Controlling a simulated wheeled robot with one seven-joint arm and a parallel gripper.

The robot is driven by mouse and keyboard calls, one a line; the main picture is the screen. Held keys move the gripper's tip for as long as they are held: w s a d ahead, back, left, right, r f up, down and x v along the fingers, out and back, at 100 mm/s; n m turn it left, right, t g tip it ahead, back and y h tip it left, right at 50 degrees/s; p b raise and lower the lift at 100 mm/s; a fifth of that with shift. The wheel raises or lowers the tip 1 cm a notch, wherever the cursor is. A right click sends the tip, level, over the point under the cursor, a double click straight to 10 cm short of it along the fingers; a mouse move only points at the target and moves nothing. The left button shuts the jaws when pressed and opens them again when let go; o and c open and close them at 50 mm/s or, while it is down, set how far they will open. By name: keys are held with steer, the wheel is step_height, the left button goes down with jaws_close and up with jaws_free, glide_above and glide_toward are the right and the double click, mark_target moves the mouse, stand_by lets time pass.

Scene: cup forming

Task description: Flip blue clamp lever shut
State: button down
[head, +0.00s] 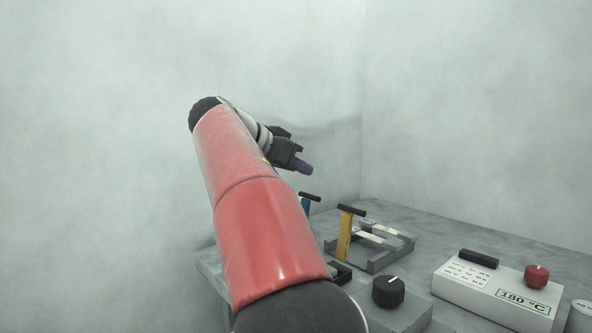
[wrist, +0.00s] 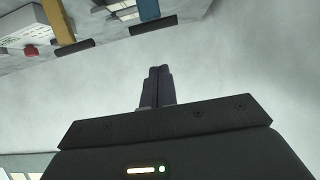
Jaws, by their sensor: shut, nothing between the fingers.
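The blue clamp lever (head: 306,206) stands upright with a black crossbar on top, partly hidden behind my red arm in the head view. In the wrist view the blue lever (wrist: 148,9) shows at the top edge, its black crossbar (wrist: 153,25) nearest the camera. My gripper (head: 304,168) is above the blue lever in the head view and apart from it. In the wrist view my gripper (wrist: 160,72) has its dark fingers together with nothing between them.
A yellow lever (head: 345,236) with a black crossbar stands upright to the right, beside a grey metal frame (head: 376,262). A black knob (head: 388,291) is in front. A white control box (head: 484,285) reading 180 °C has a red knob (head: 536,276). Walls are behind.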

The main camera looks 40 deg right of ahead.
mark_target(308, 197)
steer(key=d+f, duration=0.1)
steer(key=f, duration=0.1)
steer(key=d+f, duration=0.2)
steer(key=shift+w+d+f, duration=0.2)
steer(key=shift+s+a+f, duration=0.1)
steer(key=shift+a+f, duration=0.1)
steer(key=shift+a, duration=0.25)
steer(key=shift+a+b, duration=0.1)
steer(key=shift+b, duration=0.25)
